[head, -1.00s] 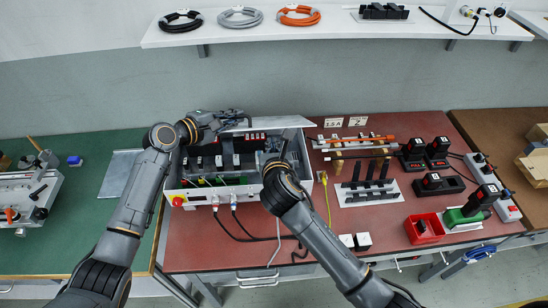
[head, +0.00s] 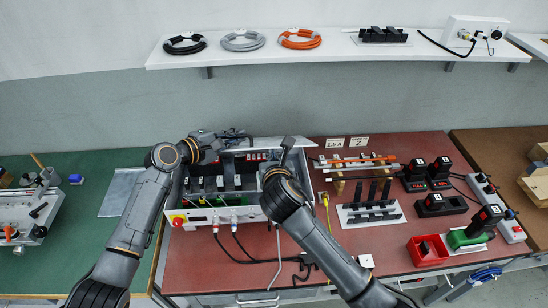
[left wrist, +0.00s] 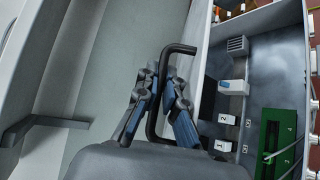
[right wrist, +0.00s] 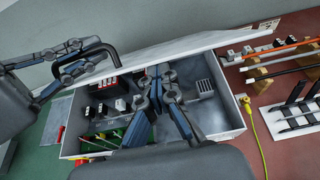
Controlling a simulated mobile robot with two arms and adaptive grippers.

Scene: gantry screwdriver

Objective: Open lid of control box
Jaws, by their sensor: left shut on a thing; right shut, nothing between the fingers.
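The control box (head: 240,214) stands on the red table in the head view, its inside with breakers and terminals exposed. Its pale lid (head: 302,142) is raised along the far side and shows nearly edge-on in the right wrist view (right wrist: 215,41). My left gripper (head: 236,138) is shut on the black bent handle (left wrist: 178,49) beside the lid; the right wrist view shows this grip too. My right gripper (right wrist: 159,72) is shut and empty above the box interior, its tips close to the lid's underside. I cannot tell whether they touch it.
A yellow cable (head: 326,210) and black cables lie beside and in front of the box. To the right are a black rack (head: 370,212), a red bin (head: 427,250) and several black devices. A wall shelf (head: 340,50) with cable coils is behind. The green table (head: 70,220) is left.

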